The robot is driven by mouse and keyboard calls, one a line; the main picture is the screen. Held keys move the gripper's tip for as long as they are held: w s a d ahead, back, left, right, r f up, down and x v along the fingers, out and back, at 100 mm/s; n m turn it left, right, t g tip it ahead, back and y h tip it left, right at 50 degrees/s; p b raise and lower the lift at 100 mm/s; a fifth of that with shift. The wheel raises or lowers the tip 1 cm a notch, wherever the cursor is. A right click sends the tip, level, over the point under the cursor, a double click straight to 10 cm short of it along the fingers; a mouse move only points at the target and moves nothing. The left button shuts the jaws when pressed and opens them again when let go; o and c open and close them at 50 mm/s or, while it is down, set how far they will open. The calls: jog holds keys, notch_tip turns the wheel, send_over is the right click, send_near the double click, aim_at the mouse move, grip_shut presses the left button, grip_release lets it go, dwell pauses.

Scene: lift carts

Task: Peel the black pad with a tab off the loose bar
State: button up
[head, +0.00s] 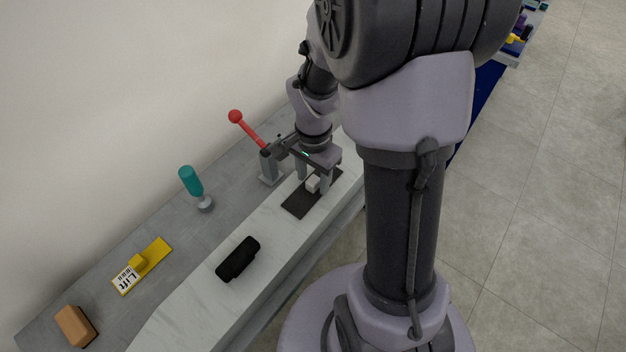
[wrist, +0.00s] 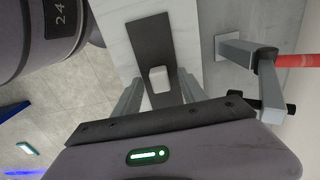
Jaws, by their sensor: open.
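The black pad (head: 297,205) is a flat dark rectangle lying on the long pale marbled bar (head: 196,300). Its small white tab (head: 313,184) stands up from it. My gripper (head: 314,178) is open above the pad, with one finger on each side of the tab. In the wrist view the pad (wrist: 150,42) runs up along the bar (wrist: 113,20). The tab (wrist: 158,79) shows just beyond and between the fingers. I cannot tell whether either finger touches it.
A clamp with a red lever (head: 247,131) stands close behind my gripper. A black cylinder (head: 238,259) lies on the bar. On the grey bench (head: 222,212) are a teal-handled tool (head: 191,181), a yellow piece with a "Lift" label (head: 155,254) and a brown block (head: 75,326).

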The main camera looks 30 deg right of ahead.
aim_at(313, 180)
jog(key=shift+c, duration=0.2)
grip_shut()
jog(key=c, duration=0.9)
grip_release()
grip_shut()
jog(key=shift+r, duration=0.1)
jog(key=shift+r+p, duration=3.55)
jog(key=shift+r, duration=0.75)
jog(key=shift+f, duration=0.1)
